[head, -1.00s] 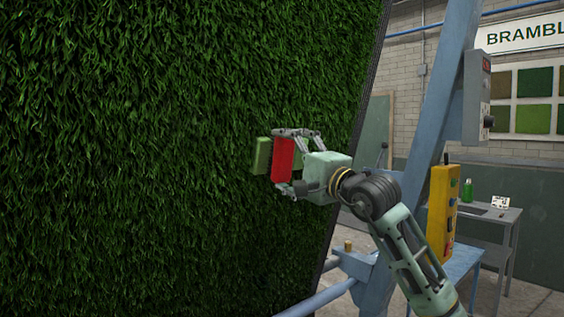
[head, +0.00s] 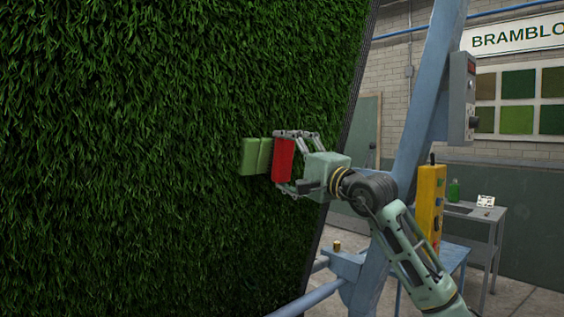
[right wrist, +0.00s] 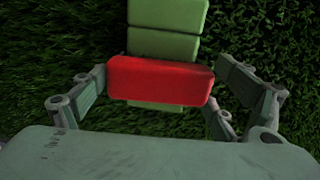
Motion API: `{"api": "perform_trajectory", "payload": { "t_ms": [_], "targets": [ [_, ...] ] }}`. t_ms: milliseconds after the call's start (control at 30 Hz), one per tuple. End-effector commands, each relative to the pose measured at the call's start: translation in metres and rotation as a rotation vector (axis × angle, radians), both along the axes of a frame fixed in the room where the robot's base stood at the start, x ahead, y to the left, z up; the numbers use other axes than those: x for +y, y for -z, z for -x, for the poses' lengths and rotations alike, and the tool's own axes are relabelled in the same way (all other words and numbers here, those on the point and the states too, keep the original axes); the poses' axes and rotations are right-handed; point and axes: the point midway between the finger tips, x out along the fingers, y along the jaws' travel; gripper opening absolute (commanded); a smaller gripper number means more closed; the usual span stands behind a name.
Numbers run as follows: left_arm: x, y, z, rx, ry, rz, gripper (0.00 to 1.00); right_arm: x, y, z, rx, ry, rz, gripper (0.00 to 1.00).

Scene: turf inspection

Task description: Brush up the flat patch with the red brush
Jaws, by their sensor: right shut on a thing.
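The red brush (head: 282,160) is upright against the turf in the head view, and its red back also shows in the right wrist view (right wrist: 160,82). My right gripper (head: 281,162) is shut on it, with fingers at its top and bottom ends. The flat patch (head: 250,157) shows as smooth light green sections on the turf, two of them just left of the brush. They also show in the right wrist view (right wrist: 165,45), with a sliver on the brush's other side. The brush hides part of the patch and its own bristle side. My left gripper is not in view.
The tall turf panel (head: 130,150) fills the left, its dark edge leaning. A blue frame post (head: 412,120) and a yellow control box (head: 429,205) stand close to my right arm. A grey bench (head: 480,212) with a green bottle (head: 454,190) stands behind.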

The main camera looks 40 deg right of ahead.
Motion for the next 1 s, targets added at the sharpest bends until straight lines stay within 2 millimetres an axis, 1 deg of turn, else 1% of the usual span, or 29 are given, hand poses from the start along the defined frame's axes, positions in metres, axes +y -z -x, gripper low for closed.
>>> {"api": "perform_trajectory", "payload": {
  "t_ms": [100, 367, 600, 867, 1000],
  "targets": [
    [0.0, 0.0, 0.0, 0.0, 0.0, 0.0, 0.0, -0.007, 0.0, 0.0, -0.002, 0.002, -0.001, 0.67],
    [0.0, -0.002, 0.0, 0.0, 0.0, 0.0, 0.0, -0.013, -0.001, 0.0, -0.002, 0.001, 0.0, 0.67],
    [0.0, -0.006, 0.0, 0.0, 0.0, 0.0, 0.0, -0.026, -0.002, -0.003, -0.001, 0.002, 0.0, 0.67],
    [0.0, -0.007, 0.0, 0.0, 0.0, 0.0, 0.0, -0.032, -0.001, -0.004, -0.002, 0.001, -0.001, 0.67],
    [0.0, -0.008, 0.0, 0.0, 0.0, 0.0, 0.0, -0.04, -0.001, -0.004, 0.0, 0.002, -0.001, 0.67]
  ]
}}
